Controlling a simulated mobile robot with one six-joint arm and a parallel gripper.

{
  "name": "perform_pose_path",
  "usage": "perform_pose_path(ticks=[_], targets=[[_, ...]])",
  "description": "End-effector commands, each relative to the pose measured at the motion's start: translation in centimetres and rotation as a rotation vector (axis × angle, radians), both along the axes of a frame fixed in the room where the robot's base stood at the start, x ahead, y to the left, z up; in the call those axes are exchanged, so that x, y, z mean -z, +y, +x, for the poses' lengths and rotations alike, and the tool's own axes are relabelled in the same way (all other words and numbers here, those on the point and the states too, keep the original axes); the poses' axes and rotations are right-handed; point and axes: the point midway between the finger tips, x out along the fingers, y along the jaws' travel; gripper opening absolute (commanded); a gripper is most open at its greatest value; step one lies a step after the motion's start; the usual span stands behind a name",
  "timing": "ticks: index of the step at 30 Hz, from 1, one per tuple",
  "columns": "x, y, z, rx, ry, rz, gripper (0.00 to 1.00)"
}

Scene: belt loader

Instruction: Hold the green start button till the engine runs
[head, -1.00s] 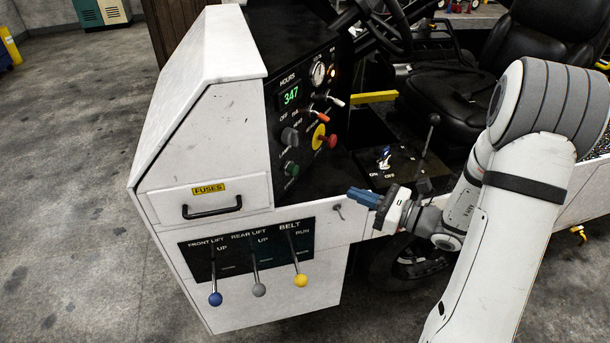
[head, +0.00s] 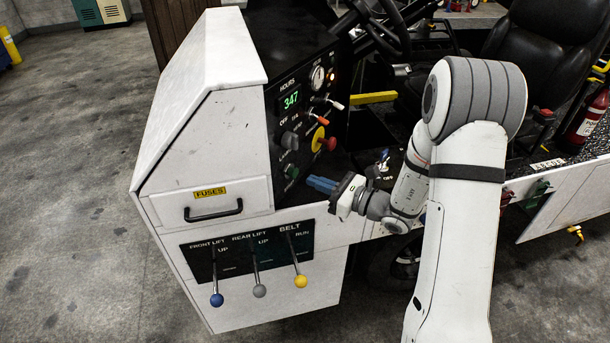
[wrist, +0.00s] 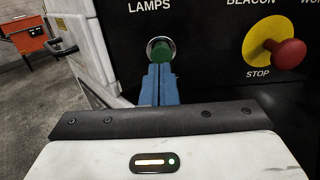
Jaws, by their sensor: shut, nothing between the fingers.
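The green start button (head: 291,172) sits low on the black dash panel in the head view. In the wrist view the green button (wrist: 161,51) shows in a silver collar just beyond my fingertips. My gripper (head: 311,183) is shut and empty, its blue fingers together and pointing at the panel. In the head view a small gap shows between the fingertips and the button. In the wrist view the fingers (wrist: 160,70) line up just below the button and overlap its lower edge; whether they touch cannot be told there.
A red stop knob (head: 331,144) on a yellow disc (head: 318,139) is to the upper right of the button. A grey knob (head: 289,140) is above it. Levers with blue (head: 216,300), grey (head: 260,291) and yellow (head: 301,281) balls stand below. The hour display (head: 290,100) reads 347.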

Motion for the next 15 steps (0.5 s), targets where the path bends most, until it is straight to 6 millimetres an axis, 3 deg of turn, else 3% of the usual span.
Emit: perform_pose_path(ticks=[6, 15], targets=[[-0.1, 2.4, 1.3, -0.002, 0.0, 0.0, 0.0], [0.0, 3.0, 1.7, 0.0, 0.0, 0.0, 0.0]])
